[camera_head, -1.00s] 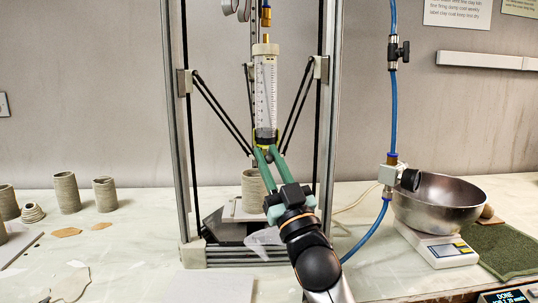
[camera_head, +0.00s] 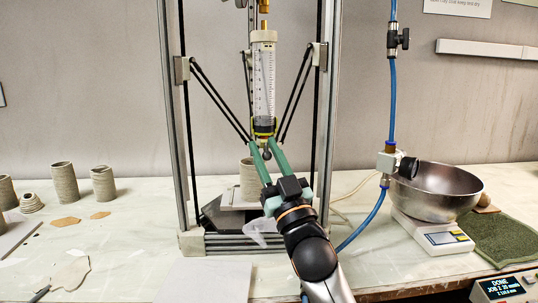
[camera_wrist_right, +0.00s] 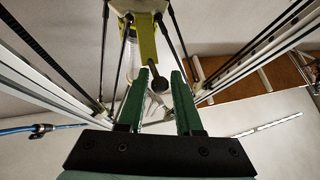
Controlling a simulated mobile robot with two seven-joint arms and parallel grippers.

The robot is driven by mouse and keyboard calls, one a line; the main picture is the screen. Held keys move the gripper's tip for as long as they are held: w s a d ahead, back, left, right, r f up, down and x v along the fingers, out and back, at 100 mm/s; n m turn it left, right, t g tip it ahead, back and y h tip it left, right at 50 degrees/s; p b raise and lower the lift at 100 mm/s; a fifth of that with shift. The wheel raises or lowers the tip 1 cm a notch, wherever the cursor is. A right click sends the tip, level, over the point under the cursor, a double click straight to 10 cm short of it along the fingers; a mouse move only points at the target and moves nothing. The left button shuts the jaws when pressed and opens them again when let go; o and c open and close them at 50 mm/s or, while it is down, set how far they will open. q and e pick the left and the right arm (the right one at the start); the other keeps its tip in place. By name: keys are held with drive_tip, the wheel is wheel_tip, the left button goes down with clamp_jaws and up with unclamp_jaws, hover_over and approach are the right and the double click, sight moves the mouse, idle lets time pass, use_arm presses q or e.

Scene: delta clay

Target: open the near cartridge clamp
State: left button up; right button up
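The clear cartridge (camera_head: 263,85) with a printed scale stands upright in the printer frame. A yellow-green clamp (camera_head: 263,133) sits around its lower end; the clamp also shows in the right wrist view (camera_wrist_right: 146,40). A dark round knob on a thin stem (camera_wrist_right: 160,85) hangs by the clamp. My right gripper (camera_head: 264,144) has green fingers and points up at the clamp from the front. In the right wrist view its fingers (camera_wrist_right: 160,75) are apart, with the knob in the gap between them. I cannot tell whether they touch it. My left gripper is not in view.
Metal uprights (camera_head: 173,120) and thin black rods (camera_head: 218,107) flank the cartridge. A grey clay cylinder (camera_head: 250,181) stands below it. At right are a blue hose (camera_head: 391,110) and a steel bowl (camera_head: 437,190) on a scale (camera_head: 440,236). Clay pots (camera_head: 64,183) stand at left.

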drive_tip(key=shift+s+d+f, duration=0.25)
drive_tip(key=shift+s+f, duration=0.1)
drive_tip(key=v, duration=0.4)
drive_tip(key=shift+s+f, duration=0.1)
drive_tip(key=shift+s, duration=0.15)
drive_tip(key=s+d, duration=0.4)
drive_tip(key=s, duration=0.6)
drive_tip(key=shift+s+p, duration=0.4)
drive_tip(key=shift+c, duration=0.2)
